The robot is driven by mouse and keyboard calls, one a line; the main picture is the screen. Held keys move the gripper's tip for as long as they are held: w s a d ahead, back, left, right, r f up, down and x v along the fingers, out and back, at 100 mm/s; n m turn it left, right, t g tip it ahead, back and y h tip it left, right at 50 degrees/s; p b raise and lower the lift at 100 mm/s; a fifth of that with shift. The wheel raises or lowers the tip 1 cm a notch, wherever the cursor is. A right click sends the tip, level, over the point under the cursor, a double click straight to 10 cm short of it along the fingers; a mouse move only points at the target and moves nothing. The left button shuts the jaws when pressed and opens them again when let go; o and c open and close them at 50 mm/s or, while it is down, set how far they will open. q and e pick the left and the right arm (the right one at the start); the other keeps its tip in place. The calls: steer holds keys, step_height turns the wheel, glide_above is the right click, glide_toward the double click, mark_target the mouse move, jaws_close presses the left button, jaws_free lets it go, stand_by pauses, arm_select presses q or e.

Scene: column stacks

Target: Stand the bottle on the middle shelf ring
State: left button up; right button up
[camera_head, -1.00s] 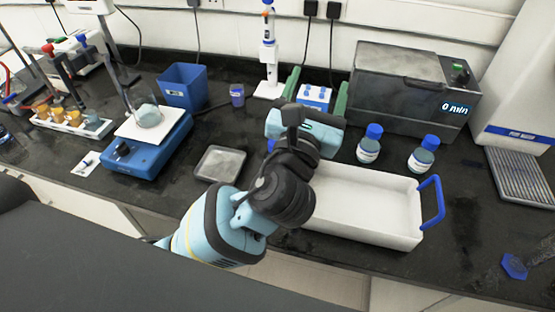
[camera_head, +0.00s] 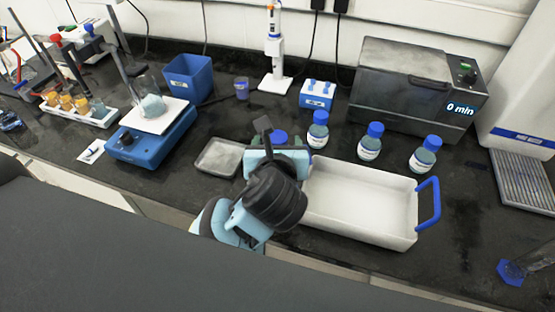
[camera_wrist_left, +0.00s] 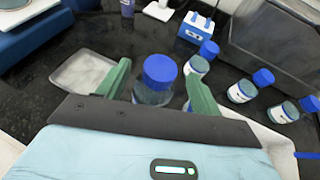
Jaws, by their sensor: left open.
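Several blue-capped bottles stand on the dark bench. The nearest bottle (camera_wrist_left: 157,80) is upright between the fingers of my left gripper (camera_wrist_left: 157,70) in the left wrist view. The green fingers are open, with one on each side of it. In the head view only its blue cap (camera_head: 279,136) shows clearly behind my left gripper (camera_head: 280,150). Three more bottles stand upright in a row to its right: one bottle (camera_head: 318,131), a second bottle (camera_head: 370,144) and a third bottle (camera_head: 423,156). I see no shelf ring in these views. My right gripper is not in view.
A white tray (camera_head: 350,226) with a blue handle lies just right of my gripper. A small metal dish (camera_head: 220,157) is to the left. Behind are a blue-and-white rack (camera_head: 317,94), a pipette stand (camera_head: 274,60) and a grey bath (camera_head: 415,85). A balance or stirrer (camera_head: 155,135) stands left.

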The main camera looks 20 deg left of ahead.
mark_target(277, 138)
arm_select(q)
steer(key=shift+x, duration=2.65)
steer(key=shift+r, duration=0.1)
steer(key=shift+c, duration=0.3)
jaws_close()
